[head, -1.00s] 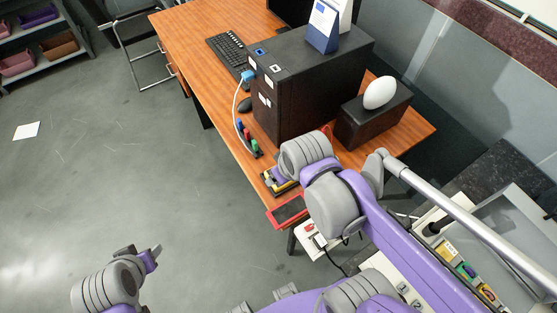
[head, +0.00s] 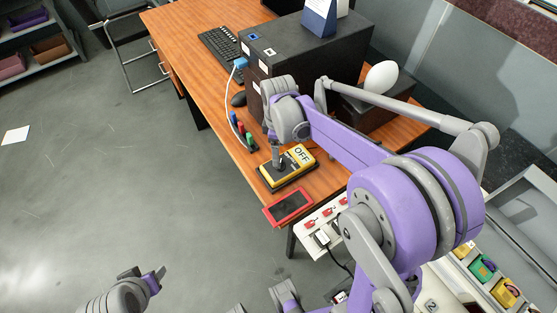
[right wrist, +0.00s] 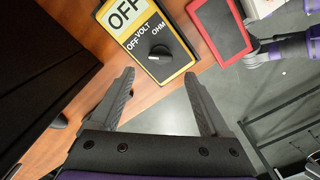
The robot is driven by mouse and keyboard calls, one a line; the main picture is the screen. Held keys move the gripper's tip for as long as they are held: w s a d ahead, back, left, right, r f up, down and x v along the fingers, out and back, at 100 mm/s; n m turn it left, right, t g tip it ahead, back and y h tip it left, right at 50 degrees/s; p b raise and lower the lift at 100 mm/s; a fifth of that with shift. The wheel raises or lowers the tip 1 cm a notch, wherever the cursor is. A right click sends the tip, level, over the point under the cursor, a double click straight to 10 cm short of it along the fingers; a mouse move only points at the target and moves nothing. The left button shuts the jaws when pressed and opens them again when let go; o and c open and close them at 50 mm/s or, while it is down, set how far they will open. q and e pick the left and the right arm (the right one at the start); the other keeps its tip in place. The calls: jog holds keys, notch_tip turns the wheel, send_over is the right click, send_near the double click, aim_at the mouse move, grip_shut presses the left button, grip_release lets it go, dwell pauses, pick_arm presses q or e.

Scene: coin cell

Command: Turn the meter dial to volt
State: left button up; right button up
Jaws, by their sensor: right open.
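The yellow and black meter (head: 290,168) lies on the wooden desk near its front edge, its display reading OFF. In the right wrist view the meter (right wrist: 133,17) shows a round black dial (right wrist: 160,53) with the labels OFF, VOLT and OHM above it. Which label the dial points at is hard to tell. My right gripper (right wrist: 166,95) is open and empty, its fingertips short of the dial and apart from it. In the head view the right gripper (head: 277,160) is over the meter's left part. My left gripper (head: 150,274) is low at the left, away from the desk; its jaws are unclear.
A red-framed dark device (head: 288,207) lies beside the meter. Colored pens or probes (head: 240,134), a mouse (head: 238,99), a keyboard (head: 222,48) and a large black case (head: 300,50) stand close by. A power strip (head: 322,218) is at the desk's near end.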

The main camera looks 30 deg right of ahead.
notch_tip(320, 180, down, 6)
jog(key=shift+r, duration=0.1)
grip_shut()
dwell(0.5)
